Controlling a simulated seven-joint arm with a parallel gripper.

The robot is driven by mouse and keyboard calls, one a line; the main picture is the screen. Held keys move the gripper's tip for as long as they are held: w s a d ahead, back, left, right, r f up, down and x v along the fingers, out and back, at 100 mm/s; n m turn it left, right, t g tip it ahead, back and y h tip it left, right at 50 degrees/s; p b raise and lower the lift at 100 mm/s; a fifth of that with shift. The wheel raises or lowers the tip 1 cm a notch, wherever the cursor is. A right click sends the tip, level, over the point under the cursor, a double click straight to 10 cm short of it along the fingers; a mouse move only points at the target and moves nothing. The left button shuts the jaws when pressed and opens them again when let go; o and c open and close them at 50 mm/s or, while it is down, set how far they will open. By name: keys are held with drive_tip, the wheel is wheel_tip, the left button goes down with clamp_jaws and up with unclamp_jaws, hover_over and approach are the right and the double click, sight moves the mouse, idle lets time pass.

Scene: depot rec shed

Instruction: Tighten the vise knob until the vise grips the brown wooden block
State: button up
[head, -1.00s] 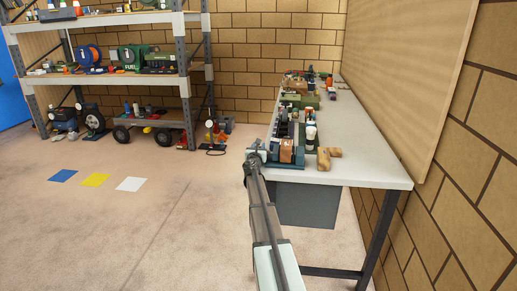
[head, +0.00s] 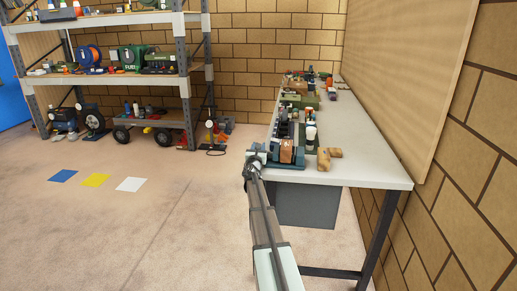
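The vise (head: 296,163) sits at the near left edge of the workbench, dark teal in colour. The brown wooden block (head: 287,149) stands upright in it; I cannot tell whether the jaws touch the block. My gripper (head: 259,156) is at the left side of the vise, just off the bench edge. The vise knob is hidden or too small to make out there, and the fingers are too small to show whether they are open or shut.
The workbench (head: 365,165) has clear room to the right. Light-brown wooden pieces (head: 328,157) lie right of the vise. A white-capped bottle (head: 310,132) and several tools stand behind it. A board and brick wall bound the right; shelving (head: 125,83) stands at the back left.

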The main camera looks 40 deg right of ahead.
drive_tip(key=o, duration=1)
drive_tip(key=shift+c, duration=0.2)
drive_tip(key=shift+s+a, duration=0.1)
drive_tip(key=v, duration=1.3)
drive_tip(key=shift+s+a, duration=0.2)
drive_tip(key=shift+s, duration=0.05)
